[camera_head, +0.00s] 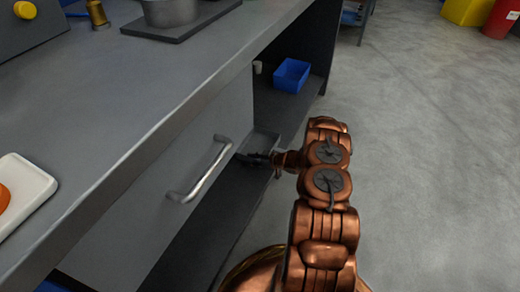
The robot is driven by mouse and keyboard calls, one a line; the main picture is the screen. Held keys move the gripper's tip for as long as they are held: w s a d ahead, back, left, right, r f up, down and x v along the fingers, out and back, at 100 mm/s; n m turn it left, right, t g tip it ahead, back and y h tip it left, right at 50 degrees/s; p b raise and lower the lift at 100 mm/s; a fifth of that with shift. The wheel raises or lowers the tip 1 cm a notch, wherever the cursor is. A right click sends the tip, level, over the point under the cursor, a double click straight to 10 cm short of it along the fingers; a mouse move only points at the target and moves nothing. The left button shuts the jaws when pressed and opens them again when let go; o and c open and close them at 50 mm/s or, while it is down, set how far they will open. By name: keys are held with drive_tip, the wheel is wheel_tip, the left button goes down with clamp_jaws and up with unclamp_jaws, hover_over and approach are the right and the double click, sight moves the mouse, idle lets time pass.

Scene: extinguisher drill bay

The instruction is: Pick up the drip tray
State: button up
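A small grey tray (264,139), which looks like the drip tray, is at the low shelf under the counter, just right of the drawer handle. Its near side is partly hidden by my gripper (257,158). My gripper reaches left from my copper-coloured arm and is at the tray's near edge, touching or very close to it. The dark fingers are small and blend with the shelf, so I cannot tell if they are open or shut on the tray's edge.
A blue bin (291,75) and a small pale cup (257,67) sit deeper on the shelf. A metal handle (200,170) juts from the grey front panel. The counter (130,95) overhangs, holding a pot (170,11) and a white tray (45,187). Floor at right is clear.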

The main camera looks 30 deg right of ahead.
clamp_jaws()
idle(0.7)
